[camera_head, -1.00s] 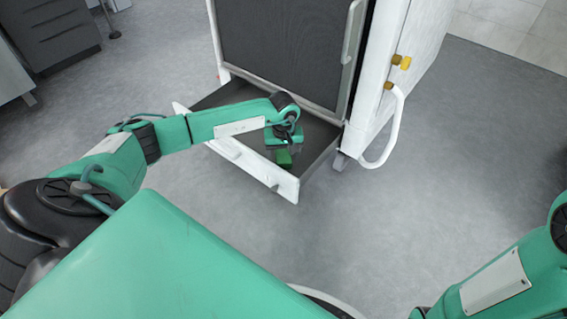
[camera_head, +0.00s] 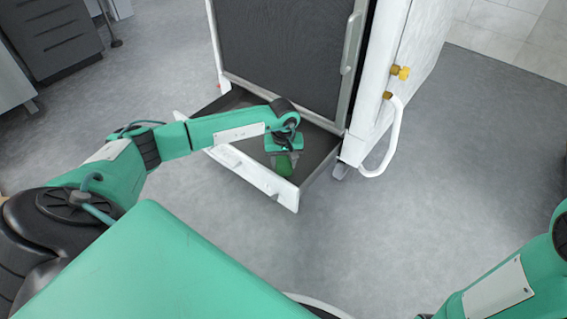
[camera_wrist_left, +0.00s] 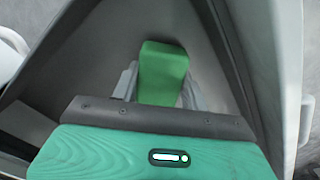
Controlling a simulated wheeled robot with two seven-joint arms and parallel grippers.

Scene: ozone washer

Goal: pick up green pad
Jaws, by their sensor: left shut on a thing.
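The green pad (camera_head: 284,166) is a small green block at my left gripper, over the open drawer of the white washer. In the left wrist view the green pad (camera_wrist_left: 162,72) stands out between the two fingers. My left gripper (camera_head: 284,158) is shut on it; its fingers show on both sides of the pad in the left wrist view (camera_wrist_left: 160,85). The pad's lower end is hidden behind the gripper body there. I cannot tell whether the pad touches the drawer floor. Only part of my right arm shows at the lower right; its gripper is not in view.
The pulled-out drawer (camera_head: 245,170) has a white front and dark inside, with walls close around the left gripper. The white washer cabinet (camera_head: 375,100) with a dark door (camera_head: 280,45) stands behind it. Grey drawers (camera_head: 55,40) stand at far left. The floor (camera_head: 440,170) on the right is clear.

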